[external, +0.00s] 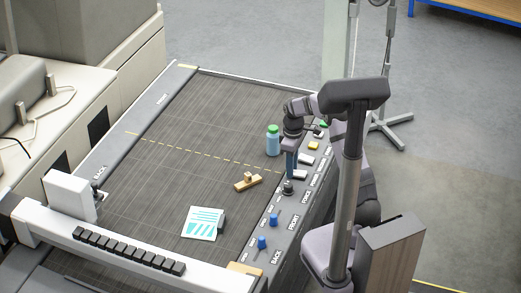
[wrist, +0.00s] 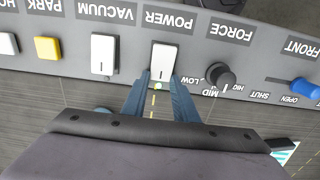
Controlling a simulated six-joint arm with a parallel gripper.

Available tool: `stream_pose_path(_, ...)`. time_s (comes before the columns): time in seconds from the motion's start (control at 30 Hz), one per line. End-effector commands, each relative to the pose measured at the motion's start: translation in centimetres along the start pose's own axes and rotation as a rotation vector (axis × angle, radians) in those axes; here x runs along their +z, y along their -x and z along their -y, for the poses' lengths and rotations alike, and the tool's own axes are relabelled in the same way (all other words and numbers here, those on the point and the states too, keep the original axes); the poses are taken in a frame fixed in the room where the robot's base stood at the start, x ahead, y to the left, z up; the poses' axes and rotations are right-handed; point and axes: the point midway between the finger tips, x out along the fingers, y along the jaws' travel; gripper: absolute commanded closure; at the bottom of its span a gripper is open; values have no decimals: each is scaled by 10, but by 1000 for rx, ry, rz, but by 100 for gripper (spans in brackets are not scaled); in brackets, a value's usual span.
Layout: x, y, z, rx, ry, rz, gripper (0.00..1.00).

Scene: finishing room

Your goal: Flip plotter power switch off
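The plotter's power switch (wrist: 164,60) is a white rocker below the upside-down POWER label in the wrist view. A small green light (wrist: 157,86) glows at its lower end. It also shows in the external view (external: 299,174), partly beside my fingers. My gripper (wrist: 159,78) has two blue fingers with a gap between them, one at each side of the switch's near end. It holds nothing. In the external view my gripper (external: 290,174) points down over the control strip. I cannot tell whether the fingertips touch the switch or panel.
The black FORCE knob (wrist: 220,75) is right of the switch in the wrist view; the white VACUUM switch (wrist: 104,54) and yellow PARK button (wrist: 47,48) are left. A green-capped bottle (external: 273,141), wooden block (external: 248,182) and printed sheet (external: 203,224) rest on the bed.

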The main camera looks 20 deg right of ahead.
Motion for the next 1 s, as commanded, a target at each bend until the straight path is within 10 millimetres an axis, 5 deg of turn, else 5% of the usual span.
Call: stream_pose_path(1.0,10,8,0,0,0,-332,96)
